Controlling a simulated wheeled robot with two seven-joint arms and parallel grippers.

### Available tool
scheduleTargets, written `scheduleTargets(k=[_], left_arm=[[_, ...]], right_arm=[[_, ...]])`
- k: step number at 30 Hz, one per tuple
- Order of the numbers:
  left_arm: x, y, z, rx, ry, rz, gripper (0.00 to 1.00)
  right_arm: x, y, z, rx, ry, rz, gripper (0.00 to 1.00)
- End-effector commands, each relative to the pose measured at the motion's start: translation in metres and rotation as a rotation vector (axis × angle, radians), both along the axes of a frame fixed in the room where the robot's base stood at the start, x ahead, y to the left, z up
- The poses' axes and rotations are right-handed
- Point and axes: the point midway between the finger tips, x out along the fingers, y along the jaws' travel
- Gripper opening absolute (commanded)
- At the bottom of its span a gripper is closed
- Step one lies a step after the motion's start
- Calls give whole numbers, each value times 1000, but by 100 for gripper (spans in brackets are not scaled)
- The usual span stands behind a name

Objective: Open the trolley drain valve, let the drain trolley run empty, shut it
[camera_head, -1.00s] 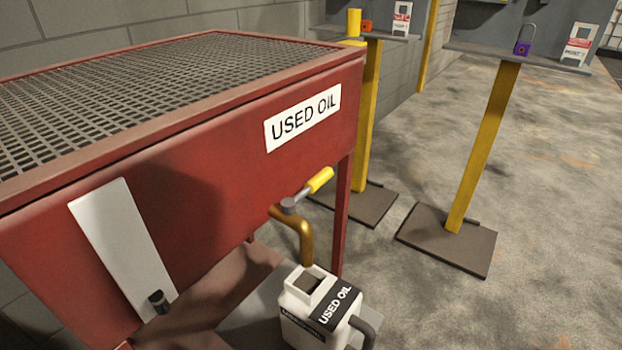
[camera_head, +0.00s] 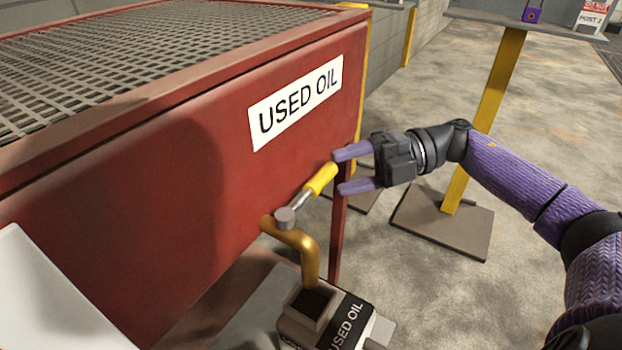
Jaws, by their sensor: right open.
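The red drain trolley (camera_head: 200,150) with a grated top and a "USED OIL" label fills the left side. Its drain valve has a lever with a yellow grip (camera_head: 320,178), which points up and to the right from a grey hub. No stream shows below the spout. My right gripper (camera_head: 346,170) is open, with its two purple fingers pointing left, at the outer end of the yellow grip. Whether a finger touches the grip I cannot tell. My left gripper is not in view.
A yellow post (camera_head: 487,115) on a dark base plate (camera_head: 440,222) stands behind my right arm, with a shelf holding a purple padlock (camera_head: 533,12) and a tag. The trolley's red leg (camera_head: 337,240) is close below my gripper.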

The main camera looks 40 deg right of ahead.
Motion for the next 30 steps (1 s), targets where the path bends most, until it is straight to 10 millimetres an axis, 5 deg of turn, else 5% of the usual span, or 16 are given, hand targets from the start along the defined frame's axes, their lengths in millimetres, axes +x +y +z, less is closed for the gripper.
scheduleTargets(k=[7,18,27,30], left_arm=[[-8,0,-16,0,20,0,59],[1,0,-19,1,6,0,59],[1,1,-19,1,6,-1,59],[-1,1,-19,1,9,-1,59]], right_arm=[[15,36,-9,3,2,-1,67],[18,43,-7,4,2,-4,65],[18,42,-7,4,3,-4,1],[18,42,-8,4,3,-5,0]])
